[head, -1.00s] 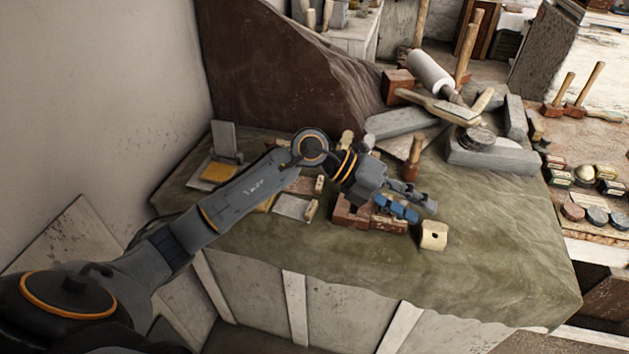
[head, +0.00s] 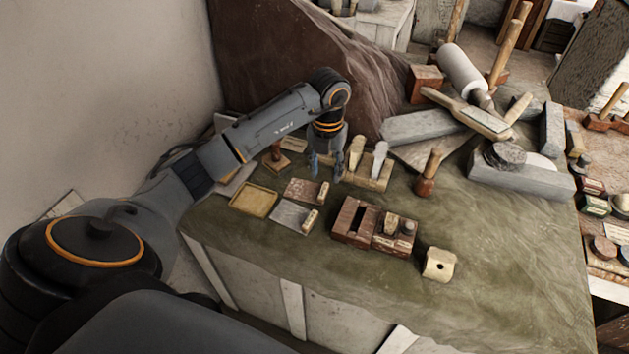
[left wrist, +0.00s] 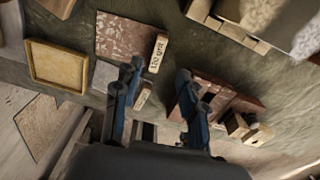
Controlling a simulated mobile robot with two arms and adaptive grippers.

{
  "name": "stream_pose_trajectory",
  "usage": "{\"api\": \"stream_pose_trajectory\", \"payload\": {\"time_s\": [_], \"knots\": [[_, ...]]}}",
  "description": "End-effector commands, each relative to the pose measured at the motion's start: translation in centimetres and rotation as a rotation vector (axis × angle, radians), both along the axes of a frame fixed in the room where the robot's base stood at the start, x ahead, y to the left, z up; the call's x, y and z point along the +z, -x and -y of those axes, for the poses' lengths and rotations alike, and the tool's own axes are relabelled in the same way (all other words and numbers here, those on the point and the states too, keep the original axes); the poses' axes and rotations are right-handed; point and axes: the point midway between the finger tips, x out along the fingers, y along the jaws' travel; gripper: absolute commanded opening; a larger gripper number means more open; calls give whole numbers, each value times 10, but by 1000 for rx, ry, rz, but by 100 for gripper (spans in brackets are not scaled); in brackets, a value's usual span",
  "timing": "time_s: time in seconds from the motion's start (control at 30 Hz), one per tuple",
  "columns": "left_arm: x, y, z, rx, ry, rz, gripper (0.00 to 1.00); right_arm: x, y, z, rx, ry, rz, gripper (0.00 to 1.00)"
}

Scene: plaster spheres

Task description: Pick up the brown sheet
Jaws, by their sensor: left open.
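The brown sheet (head: 299,187) lies flat on the green cloth-covered table, a small rectangle with a pale block on its right end. In the left wrist view the sheet (left wrist: 125,36) shows mottled red-brown at the top, and the block (left wrist: 158,53) is marked "120 grit". My left gripper (head: 325,170) is open and empty, pointing down just behind and right of the sheet in the head view. In the left wrist view its fingers (left wrist: 160,88) are spread apart, below the sheet and block. My right gripper is not in view.
A grey sheet (head: 289,216) with its own block and a yellow-framed tray (head: 253,200) lie beside the sheet. A wooden rack of brushes (head: 366,180) stands right of the gripper. A brown wooden box (head: 357,222) is nearer the front.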

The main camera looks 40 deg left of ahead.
Motion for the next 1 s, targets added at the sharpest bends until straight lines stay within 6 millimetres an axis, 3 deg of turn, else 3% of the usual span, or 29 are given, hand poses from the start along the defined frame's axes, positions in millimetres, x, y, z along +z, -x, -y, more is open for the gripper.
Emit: {"api": "stream_pose_trajectory", "payload": {"time_s": [0.17,0.33,0.53,0.8,1.0], "knots": [[-11,1,0,-1,0,-1,42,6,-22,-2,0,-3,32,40],[-31,6,-1,-1,3,-4,42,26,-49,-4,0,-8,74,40],[-57,6,-2,-1,1,-1,42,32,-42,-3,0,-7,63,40],[-61,6,-3,-2,0,2,42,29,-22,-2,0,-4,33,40],[-61,6,-3,-2,0,2,1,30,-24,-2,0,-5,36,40]]}}
